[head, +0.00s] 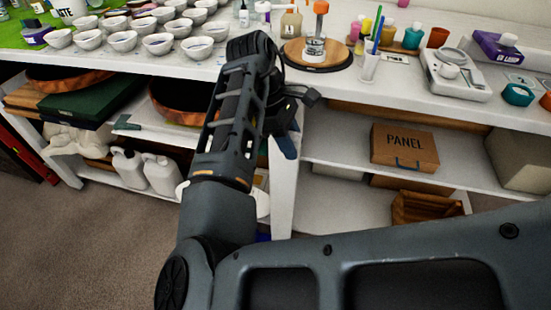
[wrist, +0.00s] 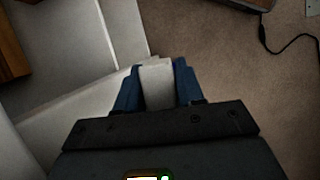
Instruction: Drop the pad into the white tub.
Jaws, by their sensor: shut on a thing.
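My gripper (wrist: 157,82) shows in the wrist view with its two blue fingers shut on a pale grey-white pad (wrist: 157,88). The pad sits between the fingers, with carpet beyond its tip. In the head view my gripper (head: 285,146) is mostly hidden behind my arm, below the worktop's front edge; the pad cannot be made out there. A white rounded thing (head: 263,205), perhaps the white tub, shows low beside my forearm in the head view. My arm covers most of it, and I cannot tell its inside. No tub is clearly seen in the wrist view.
The white worktop (head: 405,92) carries several small bowls, a scale (head: 455,75) and bottles. Pale shelf boards (wrist: 50,58) lie left in the wrist view. Open carpet (head: 110,235) is at the lower left.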

